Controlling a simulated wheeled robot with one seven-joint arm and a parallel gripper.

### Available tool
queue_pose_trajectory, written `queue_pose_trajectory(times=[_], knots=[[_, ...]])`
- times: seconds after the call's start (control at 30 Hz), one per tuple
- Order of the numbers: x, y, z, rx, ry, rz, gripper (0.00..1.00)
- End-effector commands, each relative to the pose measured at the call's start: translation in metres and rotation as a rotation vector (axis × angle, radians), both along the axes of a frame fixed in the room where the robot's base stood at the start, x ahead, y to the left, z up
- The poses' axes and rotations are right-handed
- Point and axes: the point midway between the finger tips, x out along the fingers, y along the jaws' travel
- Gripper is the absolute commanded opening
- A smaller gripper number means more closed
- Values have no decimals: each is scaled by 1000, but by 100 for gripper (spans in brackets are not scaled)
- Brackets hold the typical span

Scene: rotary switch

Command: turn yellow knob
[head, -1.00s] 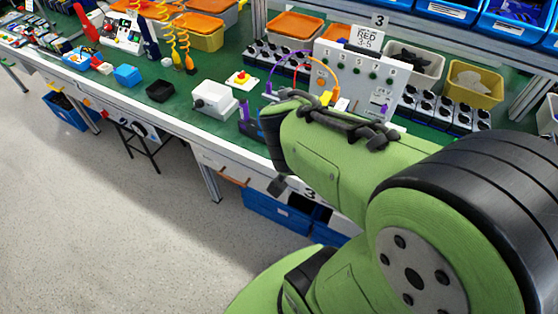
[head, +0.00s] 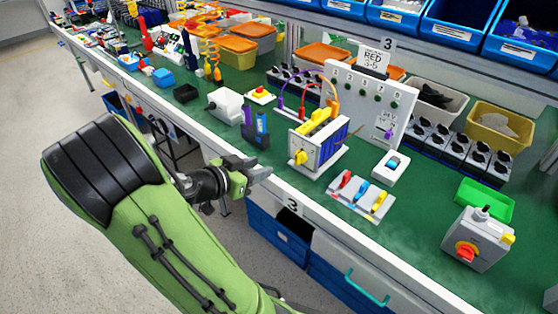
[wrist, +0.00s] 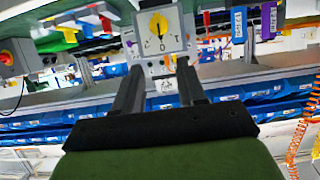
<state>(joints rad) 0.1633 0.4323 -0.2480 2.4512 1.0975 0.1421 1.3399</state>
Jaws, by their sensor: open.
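The yellow knob (head: 301,157) is on the front of a box-shaped switch unit (head: 318,145) with a yellow top and dark blue ribbed side, at the front of the green bench. In the wrist view the yellow knob (wrist: 159,25) is on a pale plate with markings (wrist: 176,42), beyond and between my fingertips. My gripper (head: 256,168) is at the bench's front edge, left of the knob and apart from it. In the wrist view my gripper (wrist: 159,70) is open with nothing between the fingers.
Right of the switch unit are a panel with red, blue and yellow levers (head: 361,195), a white rocker switch (head: 391,166) and a grey box with a red knob (head: 478,240). Blue upright parts (head: 256,125) and a white box (head: 225,105) stand to its left.

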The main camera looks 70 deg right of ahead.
Motion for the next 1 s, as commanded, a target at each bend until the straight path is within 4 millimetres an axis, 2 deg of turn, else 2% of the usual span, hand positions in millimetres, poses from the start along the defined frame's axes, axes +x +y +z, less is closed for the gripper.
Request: queue_pose_trajectory(times=[0.5, 0.6, 0.73, 1.0], knots=[[-47, -103, -47, 3, 1, -7, 40], [-52, -117, -54, 3, 1, -5, 40], [-56, -127, -58, 2, 0, -1, 40], [-56, -129, -58, 3, 1, 1, 39]])
